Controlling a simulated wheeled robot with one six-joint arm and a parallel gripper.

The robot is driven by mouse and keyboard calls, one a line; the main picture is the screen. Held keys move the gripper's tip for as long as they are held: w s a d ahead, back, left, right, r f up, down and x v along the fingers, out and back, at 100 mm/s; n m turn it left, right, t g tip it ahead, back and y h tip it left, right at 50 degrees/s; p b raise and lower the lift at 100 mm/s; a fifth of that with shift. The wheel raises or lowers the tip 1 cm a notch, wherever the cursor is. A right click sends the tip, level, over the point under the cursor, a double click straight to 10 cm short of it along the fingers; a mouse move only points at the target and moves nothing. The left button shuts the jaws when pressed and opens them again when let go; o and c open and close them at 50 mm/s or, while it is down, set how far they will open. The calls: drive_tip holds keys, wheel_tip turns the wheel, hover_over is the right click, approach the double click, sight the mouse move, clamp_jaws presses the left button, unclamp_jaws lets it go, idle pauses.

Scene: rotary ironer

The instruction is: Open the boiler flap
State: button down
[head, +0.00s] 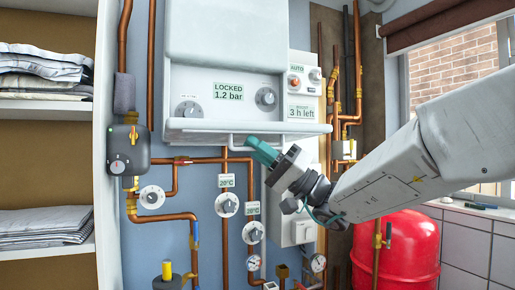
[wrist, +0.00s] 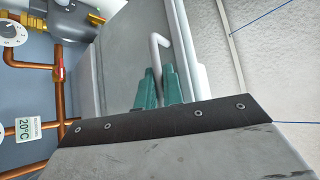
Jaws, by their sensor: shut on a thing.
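The white boiler (head: 228,35) hangs on the blue wall. Its flap (head: 200,125) is folded down and stands out like a shelf below the control panel (head: 210,85), so the panel's dials and display are exposed. A light bar handle (head: 236,144) is on the flap's underside. My gripper (head: 257,145), with teal fingers, is shut on the handle at its right part. In the wrist view the handle (wrist: 161,48) runs down between the teal fingers (wrist: 160,88), against the grey flap face (wrist: 128,55). The fingers hide the handle's gripped part.
Copper pipes (head: 225,250) with valves and gauges run below the boiler. A control box (head: 302,85) is right of it. A red tank (head: 397,250) stands low at right. Shelves with folded cloth (head: 45,225) are at left.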

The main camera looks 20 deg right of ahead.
drive_tip(key=c, duration=1.8)
unclamp_jaws()
drive_tip(key=v, duration=0.7)
drive_tip(key=shift+d+f, duration=0.25)
drive_tip(key=shift+d, duration=0.05)
drive_tip(key=shift+s, duration=0.15)
